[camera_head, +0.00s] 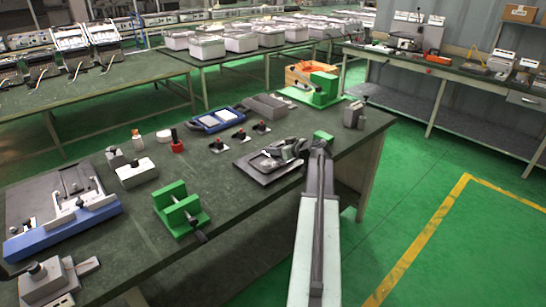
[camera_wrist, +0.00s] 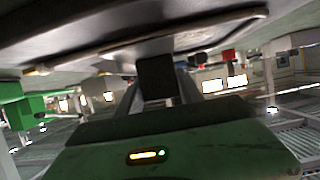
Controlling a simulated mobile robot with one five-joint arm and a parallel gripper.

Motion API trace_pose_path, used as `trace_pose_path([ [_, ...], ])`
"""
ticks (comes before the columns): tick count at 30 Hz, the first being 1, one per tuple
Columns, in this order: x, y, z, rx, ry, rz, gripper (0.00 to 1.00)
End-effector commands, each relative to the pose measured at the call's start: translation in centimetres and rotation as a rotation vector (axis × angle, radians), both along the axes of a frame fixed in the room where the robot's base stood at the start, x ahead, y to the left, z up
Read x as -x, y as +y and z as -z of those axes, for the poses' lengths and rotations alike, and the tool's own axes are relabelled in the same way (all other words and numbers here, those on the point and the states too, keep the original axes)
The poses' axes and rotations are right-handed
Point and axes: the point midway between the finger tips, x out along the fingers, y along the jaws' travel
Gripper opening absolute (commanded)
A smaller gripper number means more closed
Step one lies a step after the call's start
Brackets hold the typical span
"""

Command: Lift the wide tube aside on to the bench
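A dark flat plate (camera_head: 252,170) lies on the green bench, with small grey parts on it. I cannot make out a wide tube for certain. My gripper (camera_head: 290,147) is low over the plate's right side and hides part of it. In the wrist view, a dark surface with a thin tan-edged rim (camera_wrist: 190,38) fills the top, very close. A dark block (camera_wrist: 155,78) shows between the grey sides of my gripper. I cannot tell whether the fingers touch or hold anything.
A green clamp-like fixture (camera_head: 181,210) and a blue-edged machine (camera_head: 62,215) stand nearer left. A white box (camera_head: 137,173), a red-based post (camera_head: 177,143), a blue tray (camera_head: 217,119) and a larger green fixture (camera_head: 322,88) are also on the bench. Bare bench lies left of the plate.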

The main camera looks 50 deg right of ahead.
Motion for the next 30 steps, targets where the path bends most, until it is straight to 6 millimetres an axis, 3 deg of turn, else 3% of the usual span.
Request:
trace_pose_path([
  [11,0.0,0.0,-0.6,-0.001,-0.001,0.000,0.00],
  [20,0.1,-0.1,-4.3,0.000,-0.001,0.001,0.00],
  [30,8.7,1.1,-4.5,-0.001,-0.001,0.005,0.00],
])
